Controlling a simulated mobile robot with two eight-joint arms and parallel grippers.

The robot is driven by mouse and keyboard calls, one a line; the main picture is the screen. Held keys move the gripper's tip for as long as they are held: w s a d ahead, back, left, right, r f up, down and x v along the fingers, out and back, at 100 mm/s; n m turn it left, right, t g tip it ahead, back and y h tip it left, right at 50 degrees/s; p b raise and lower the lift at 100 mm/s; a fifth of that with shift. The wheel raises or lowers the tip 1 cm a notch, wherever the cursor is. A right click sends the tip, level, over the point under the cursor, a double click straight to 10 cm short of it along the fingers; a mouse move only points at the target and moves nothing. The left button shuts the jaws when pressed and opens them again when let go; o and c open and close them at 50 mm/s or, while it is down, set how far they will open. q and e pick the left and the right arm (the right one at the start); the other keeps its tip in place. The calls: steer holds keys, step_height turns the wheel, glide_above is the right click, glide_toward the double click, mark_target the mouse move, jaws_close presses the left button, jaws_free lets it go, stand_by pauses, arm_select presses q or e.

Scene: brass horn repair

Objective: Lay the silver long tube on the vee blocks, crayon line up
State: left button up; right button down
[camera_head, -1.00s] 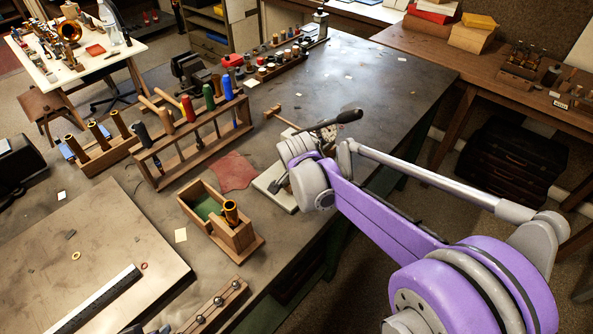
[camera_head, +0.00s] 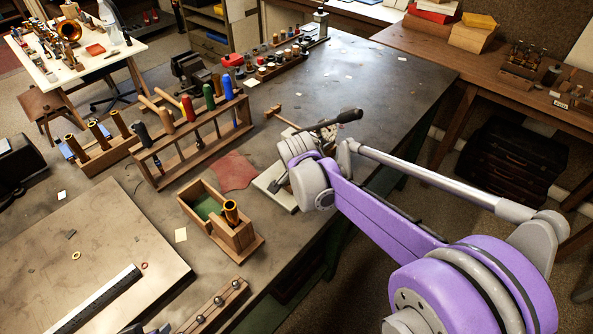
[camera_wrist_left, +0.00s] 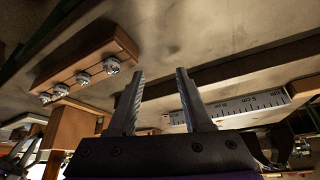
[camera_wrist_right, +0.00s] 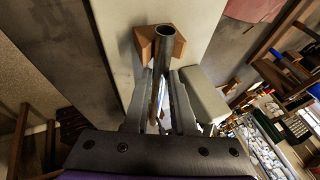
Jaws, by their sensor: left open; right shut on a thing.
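In the right wrist view, my right gripper (camera_wrist_right: 158,82) is shut on the silver long tube (camera_wrist_right: 164,33), whose open grey end points away from the gripper. A wooden vee block (camera_wrist_right: 177,46) sits around or just behind that end; I cannot tell whether they touch. No crayon line can be made out. In the head view, my right wrist is over the pale slab (camera_head: 286,203) at the bench edge and largely hides the tube. My left gripper (camera_wrist_left: 158,88) is open and empty, near a wooden strip with steel balls (camera_wrist_left: 94,62).
A wooden tray with a green lining (camera_head: 208,207) stands left of the slab, beside a red cloth (camera_head: 235,171). The tool rack (camera_head: 190,141) is behind. A ruler (camera_head: 97,299) lies on a board at lower left. The far bench top is mostly clear.

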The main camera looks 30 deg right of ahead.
steer(key=c, duration=0.7)
jaws_free()
steer(key=shift+o, duration=0.2)
arm_select(q)
steer(key=shift+w+r+p, duration=0.2)
steer(key=shift+r+p, duration=0.2)
steer(key=shift+r, duration=0.15)
arm_select(e)
steer(key=v, duration=1)
steer(key=shift+s+r, duration=0.2)
steer(key=shift+r, duration=0.15)
